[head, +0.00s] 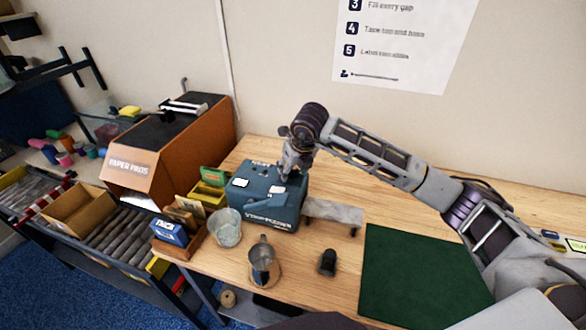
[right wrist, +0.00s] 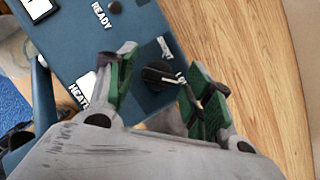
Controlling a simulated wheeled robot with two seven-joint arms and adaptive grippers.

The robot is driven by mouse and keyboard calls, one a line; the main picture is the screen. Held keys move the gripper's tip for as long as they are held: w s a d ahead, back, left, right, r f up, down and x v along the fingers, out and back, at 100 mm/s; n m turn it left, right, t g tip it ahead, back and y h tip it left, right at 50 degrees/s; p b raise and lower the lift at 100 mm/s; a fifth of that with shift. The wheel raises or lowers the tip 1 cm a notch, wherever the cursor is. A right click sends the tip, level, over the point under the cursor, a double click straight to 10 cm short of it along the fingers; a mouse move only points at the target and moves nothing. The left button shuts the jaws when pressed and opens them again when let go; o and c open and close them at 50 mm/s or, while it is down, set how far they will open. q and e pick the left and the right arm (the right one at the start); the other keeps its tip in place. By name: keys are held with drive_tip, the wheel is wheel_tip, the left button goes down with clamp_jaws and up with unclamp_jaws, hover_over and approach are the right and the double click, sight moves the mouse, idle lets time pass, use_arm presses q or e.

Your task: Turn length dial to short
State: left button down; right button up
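The blue machine (head: 268,198) stands on the wooden bench, with lettering on its front that I cannot read in full. In the right wrist view its panel (right wrist: 85,45) carries a black round length dial (right wrist: 158,78) with a pale pointer mark. A small white label (right wrist: 165,48) sits beside the dial, only partly readable. My right gripper (head: 290,172) is over the machine's top. In the right wrist view its green-padded fingers (right wrist: 160,65) are apart, one on each side of the dial; I cannot tell whether they touch it. My left gripper is out of view.
A grey plate on legs (head: 334,212) stands right of the machine, and a green mat (head: 410,275) lies further right. An orange-brown carton machine (head: 190,140) is left.

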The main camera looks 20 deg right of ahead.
drive_tip(key=c, duration=0.7)
